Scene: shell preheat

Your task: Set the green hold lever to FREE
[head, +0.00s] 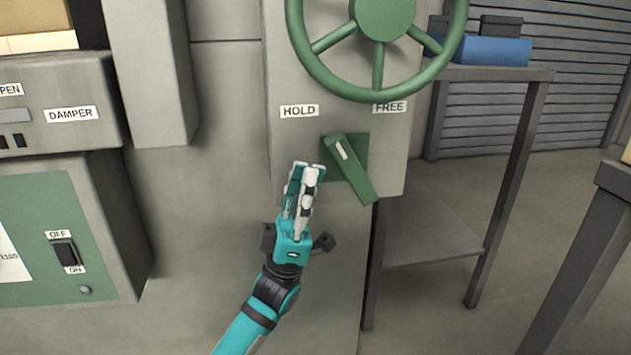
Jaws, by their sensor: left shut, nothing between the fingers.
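The green hold lever (358,181) is mounted on the grey panel (391,150), below the HOLD label (299,111) and the FREE label (390,107). It is tilted, from its upper-left end with a short white mark down to a lower-right end. The marked end lies between the two labels, on the HOLD side of the middle. My left gripper (308,169) is shut and empty, its fingers pointing up just left of the lever. Whether the fingertips touch the lever is hard to tell. My right gripper is not in view.
A green handwheel (379,89) sits above the lever. On the left are a DAMPER box (85,90) and a green panel with an OFF/ON switch (64,252). A grey table (500,73) with a blue box (488,50) stands at the right. Open floor lies beyond it.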

